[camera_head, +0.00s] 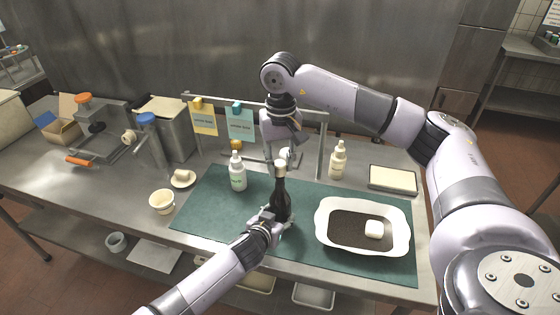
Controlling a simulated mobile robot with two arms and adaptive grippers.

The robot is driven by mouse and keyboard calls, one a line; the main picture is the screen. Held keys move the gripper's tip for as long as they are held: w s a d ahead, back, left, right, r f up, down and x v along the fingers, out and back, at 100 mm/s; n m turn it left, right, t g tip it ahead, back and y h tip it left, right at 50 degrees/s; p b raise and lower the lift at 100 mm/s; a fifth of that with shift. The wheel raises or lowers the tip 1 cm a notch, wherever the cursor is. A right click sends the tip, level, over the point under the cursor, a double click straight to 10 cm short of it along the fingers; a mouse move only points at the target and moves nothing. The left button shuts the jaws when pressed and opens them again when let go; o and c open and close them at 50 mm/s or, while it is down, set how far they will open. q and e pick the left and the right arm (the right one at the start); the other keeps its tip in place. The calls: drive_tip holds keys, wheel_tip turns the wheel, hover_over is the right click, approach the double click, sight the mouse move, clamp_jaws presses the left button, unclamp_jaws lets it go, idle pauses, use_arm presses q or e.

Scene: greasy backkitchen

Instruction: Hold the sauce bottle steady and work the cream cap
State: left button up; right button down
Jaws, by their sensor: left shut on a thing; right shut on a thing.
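The dark sauce bottle (279,203) stands upright on the green mat (205,205), near the middle of the bench. The cream cap (281,169) sits at the top of its neck. My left gripper (274,219) comes in from the lower left and is shut around the lower body of the bottle. My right gripper (283,158) points down from above and is shut on the cream cap. Its fingers partly hide the top of the cap.
A white bottle (237,172) stands left of the sauce bottle, and a cream bottle (338,160) stands behind to the right. A white dish (404,232) with dark contents and a white block sits at right. A rail with note cards (204,118) runs behind. A cup (162,201) stands at left.

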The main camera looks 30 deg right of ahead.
drive_tip(key=shift+f, duration=0.25)
